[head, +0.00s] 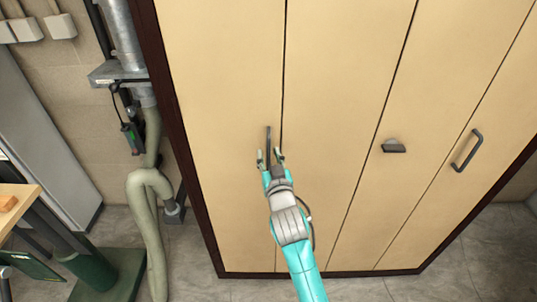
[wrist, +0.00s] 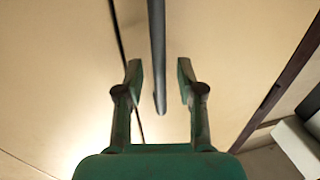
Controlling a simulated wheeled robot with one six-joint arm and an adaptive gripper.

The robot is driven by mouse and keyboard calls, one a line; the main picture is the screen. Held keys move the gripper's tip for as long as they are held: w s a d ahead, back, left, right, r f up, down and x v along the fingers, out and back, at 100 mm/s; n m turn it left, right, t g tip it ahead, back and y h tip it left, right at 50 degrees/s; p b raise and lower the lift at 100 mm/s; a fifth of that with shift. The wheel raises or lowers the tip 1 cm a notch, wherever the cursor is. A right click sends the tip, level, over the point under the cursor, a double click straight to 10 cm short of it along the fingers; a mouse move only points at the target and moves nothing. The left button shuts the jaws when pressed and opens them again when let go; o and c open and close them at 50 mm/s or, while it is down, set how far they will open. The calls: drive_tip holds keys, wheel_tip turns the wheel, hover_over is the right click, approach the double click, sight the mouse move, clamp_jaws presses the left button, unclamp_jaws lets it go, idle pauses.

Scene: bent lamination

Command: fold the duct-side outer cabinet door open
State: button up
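The duct-side outer cabinet door (head: 215,110) is the leftmost tan panel, beside the dark frame, and looks shut and flush with its neighbour. Its dark vertical bar handle (head: 268,137) is near the panel's right edge, by the seam. My gripper (head: 271,156) is at the handle's lower part, with a finger on either side. In the wrist view, the handle (wrist: 157,55) runs down between the two open fingertips of my gripper (wrist: 160,82), with a gap on each side. I cannot tell how deep the bar sits between them. My gripper hides the handle's lower end in the head view.
The neighbouring panel (head: 340,100) is flat and shut. A small dark knob (head: 393,146) and another bar handle (head: 467,150) are farther right. A pale hose (head: 145,190) and metal duct (head: 122,35) stand left of the cabinet. A wooden table (head: 18,205) is at far left.

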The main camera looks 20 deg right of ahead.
drive_tip(key=shift+w+d, duration=0.1)
drive_tip(key=shift+w, duration=0.45)
clamp_jaws()
drive_tip(key=shift+s, duration=0.1)
